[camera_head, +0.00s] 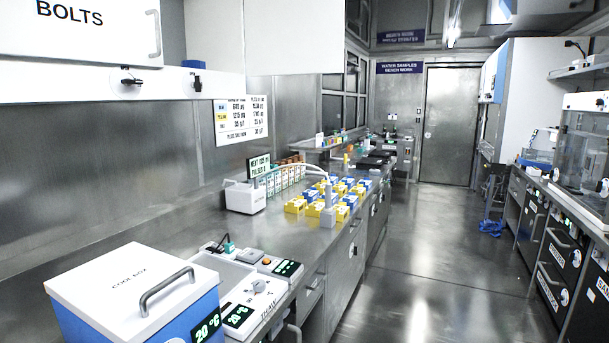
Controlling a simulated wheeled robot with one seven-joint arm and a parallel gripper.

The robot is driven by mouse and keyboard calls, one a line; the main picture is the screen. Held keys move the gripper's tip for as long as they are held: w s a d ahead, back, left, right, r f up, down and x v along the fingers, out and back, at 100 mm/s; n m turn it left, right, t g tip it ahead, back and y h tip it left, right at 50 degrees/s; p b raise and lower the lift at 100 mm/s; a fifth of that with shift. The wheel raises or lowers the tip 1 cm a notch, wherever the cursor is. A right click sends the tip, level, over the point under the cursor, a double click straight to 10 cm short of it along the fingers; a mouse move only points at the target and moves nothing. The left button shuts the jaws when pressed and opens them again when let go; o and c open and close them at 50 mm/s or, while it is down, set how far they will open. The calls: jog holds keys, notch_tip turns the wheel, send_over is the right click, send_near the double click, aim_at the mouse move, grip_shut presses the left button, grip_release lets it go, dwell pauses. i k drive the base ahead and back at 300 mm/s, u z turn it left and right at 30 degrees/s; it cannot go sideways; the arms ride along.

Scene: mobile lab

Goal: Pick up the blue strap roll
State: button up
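A small blue bundle (491,228) lies on the floor at the right, near the foot of the right-hand bench. It looks like the blue strap roll, but it is too small to make out its shape well. A dark stand or stool (494,190) is just behind it. My gripper is not in view.
A long steel bench (205,225) runs along the left, with a cool box (140,290), a white device (245,197) and several yellow, blue and white blocks (295,206). Dark-drawer cabinets (553,262) line the right. The aisle floor (420,265) between is clear, towards a closed door (447,125).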

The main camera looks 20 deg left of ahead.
aim_at(190, 63)
jog(key=i, duration=3.45)
jog(key=u, duration=2.7)
